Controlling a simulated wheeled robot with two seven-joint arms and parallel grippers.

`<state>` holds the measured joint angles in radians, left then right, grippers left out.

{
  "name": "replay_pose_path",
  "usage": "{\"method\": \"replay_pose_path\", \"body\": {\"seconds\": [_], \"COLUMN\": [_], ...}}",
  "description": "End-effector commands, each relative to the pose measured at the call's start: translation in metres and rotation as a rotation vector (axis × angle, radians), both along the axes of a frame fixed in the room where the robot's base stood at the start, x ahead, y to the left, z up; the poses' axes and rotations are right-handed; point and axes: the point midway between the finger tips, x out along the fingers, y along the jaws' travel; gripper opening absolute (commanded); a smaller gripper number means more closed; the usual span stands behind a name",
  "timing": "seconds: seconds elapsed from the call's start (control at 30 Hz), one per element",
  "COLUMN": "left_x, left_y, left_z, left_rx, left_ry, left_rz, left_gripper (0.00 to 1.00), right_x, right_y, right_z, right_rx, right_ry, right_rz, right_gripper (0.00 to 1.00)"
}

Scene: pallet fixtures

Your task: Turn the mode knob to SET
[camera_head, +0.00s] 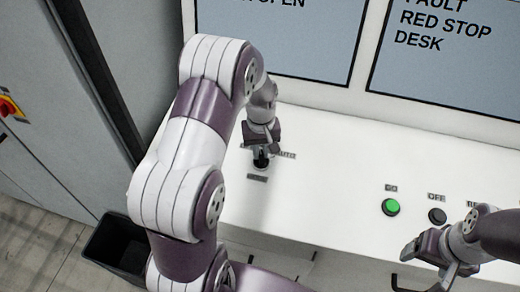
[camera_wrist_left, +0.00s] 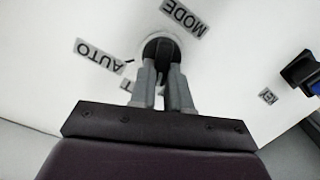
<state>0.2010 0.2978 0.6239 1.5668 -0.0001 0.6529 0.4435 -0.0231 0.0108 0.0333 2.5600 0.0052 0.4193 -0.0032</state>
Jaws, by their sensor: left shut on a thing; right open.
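The mode knob (camera_wrist_left: 161,46) is a black round knob on the white desk panel. In the left wrist view a MODE label (camera_wrist_left: 184,18) and an AUTO label (camera_wrist_left: 100,56) lie beside it, and another label is mostly hidden behind a finger. In the head view the knob (camera_head: 261,163) shows just under my left gripper. My left gripper (camera_wrist_left: 162,75) points down at the knob and is shut on it. It also shows in the head view (camera_head: 261,150). My right gripper (camera_head: 428,268) is open and empty over the front right of the desk, apart from the knob.
A green GO button (camera_head: 391,207) and a dark OFF button (camera_head: 437,216) sit on the desk to the right. Display screens (camera_head: 450,60) stand behind. A black bin (camera_head: 112,245) is on the floor at left. The desk between the knob and GO is clear.

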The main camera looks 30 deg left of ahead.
Motion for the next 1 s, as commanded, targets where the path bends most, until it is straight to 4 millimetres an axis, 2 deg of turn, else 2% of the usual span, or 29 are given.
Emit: {"method": "replay_pose_path", "body": {"seconds": [0.5, 1.0], "left_x": [0.0015, 0.0017], "left_y": [-0.0029, -0.0034], "left_z": [0.0008, 0.001], "left_rx": [0.0, 0.0], "left_ry": [0.0, 0.0], "left_rz": [-0.337, -0.41], "left_gripper": [0.0, 0.0], "right_x": [0.0, 0.0], "right_y": [0.0, 0.0], "right_z": [-0.0016, -0.0018], "right_rx": [0.0, 0.0], "right_ry": [0.0, 0.0], "right_rz": [0.0, 0.0], "right_gripper": [0.78, 0.78]}}
